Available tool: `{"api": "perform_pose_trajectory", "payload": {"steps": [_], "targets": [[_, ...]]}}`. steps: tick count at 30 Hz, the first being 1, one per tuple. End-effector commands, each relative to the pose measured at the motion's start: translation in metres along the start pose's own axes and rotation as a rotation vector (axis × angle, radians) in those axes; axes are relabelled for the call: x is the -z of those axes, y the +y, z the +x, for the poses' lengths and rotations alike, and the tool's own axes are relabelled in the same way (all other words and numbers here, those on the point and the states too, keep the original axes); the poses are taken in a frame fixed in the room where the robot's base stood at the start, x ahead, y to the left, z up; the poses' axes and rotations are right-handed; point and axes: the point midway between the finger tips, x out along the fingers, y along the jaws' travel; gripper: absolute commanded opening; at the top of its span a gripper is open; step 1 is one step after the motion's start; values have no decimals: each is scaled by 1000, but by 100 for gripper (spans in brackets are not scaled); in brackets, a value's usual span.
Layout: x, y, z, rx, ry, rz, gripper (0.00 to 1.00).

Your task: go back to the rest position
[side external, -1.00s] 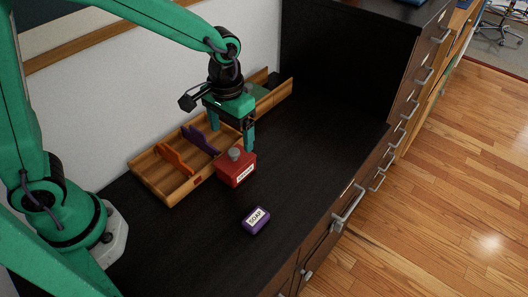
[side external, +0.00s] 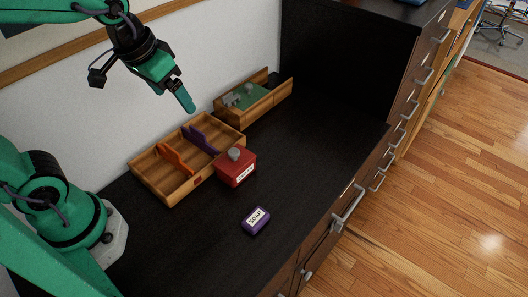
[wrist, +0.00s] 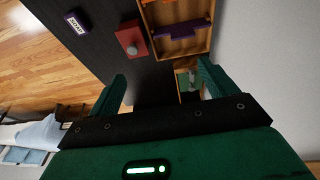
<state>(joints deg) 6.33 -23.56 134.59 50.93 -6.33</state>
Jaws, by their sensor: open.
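My gripper (side external: 184,100) is raised in the air above the wooden trays, near the wall, and touches nothing. In the wrist view (wrist: 160,85) its two green fingers stand wide apart with nothing between them. A red box with a grey knob (side external: 236,170) stands on the dark desk against the front of the divided wooden tray (side external: 172,199). The red box also shows in the wrist view (wrist: 126,36). A purple block labelled SOAP (side external: 256,221) lies on the desk in front of it.
The divided tray holds an orange divider (side external: 175,159) and a purple divider (side external: 201,140). A second wooden tray (side external: 262,107) with a green floor and small grey items stands behind it. A dark cabinet (side external: 345,70) closes the far end. The desk's right part is clear.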

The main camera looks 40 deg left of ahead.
Motion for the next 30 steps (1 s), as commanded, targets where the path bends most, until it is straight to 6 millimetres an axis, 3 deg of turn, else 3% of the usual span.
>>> {"api": "perform_pose_trajectory", "payload": {"steps": [6,13,30], "targets": [[-22,-16,-23,12,92,1,84],[-40,-27,-36,28,159,5,84],[-46,-30,-39,34,179,9,84]]}}
